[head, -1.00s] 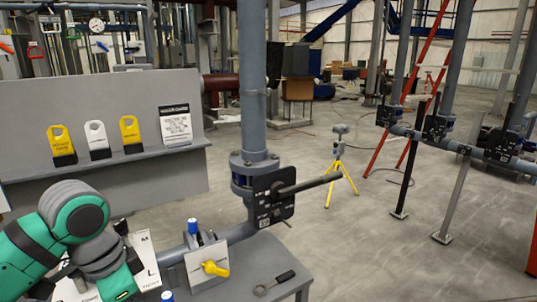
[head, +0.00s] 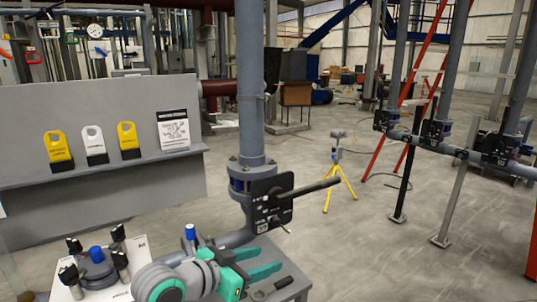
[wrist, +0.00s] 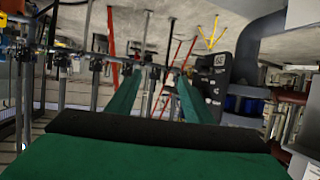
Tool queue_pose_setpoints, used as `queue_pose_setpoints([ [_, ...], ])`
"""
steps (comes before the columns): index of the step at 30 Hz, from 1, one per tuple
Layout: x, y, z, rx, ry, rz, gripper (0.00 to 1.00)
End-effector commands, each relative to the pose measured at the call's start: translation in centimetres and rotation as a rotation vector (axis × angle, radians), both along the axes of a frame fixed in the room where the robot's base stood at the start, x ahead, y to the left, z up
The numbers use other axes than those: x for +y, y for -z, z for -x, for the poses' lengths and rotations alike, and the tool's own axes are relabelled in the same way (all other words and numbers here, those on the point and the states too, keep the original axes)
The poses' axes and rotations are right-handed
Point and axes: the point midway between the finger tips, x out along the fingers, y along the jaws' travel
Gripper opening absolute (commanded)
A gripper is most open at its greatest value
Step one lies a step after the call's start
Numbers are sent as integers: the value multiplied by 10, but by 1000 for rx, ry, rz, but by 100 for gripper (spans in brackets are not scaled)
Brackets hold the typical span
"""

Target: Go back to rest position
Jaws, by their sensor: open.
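My gripper (head: 263,262) is at the lower middle of the head view, above the small grey table. Its two green fingers are spread and point right, with nothing between them. In the wrist view my gripper (wrist: 150,92) also shows open and empty, the picture being upside down. The black valve plate with its lever handle (head: 318,188) stands on the vertical pipe just above and behind the fingers. In the wrist view the black plate (wrist: 218,80) appears beside one finger; I cannot tell how close it is.
A wrench-like tool (head: 270,290) lies on the grey table (head: 292,272) below my gripper. A white panel with black knobs (head: 128,270) is at lower left. Yellow and white tags stand on a grey shelf (head: 100,170). A yellow tripod (head: 338,182) stands on open floor to the right.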

Motion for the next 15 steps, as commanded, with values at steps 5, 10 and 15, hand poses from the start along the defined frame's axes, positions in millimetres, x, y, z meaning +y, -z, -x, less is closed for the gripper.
queue_pose_setpoints([
  [5,-29,1,-11,-73,-52,185,47],
  [10,-46,8,-16,-122,-122,342,47],
  [15,-56,24,-15,-151,-209,478,47],
])
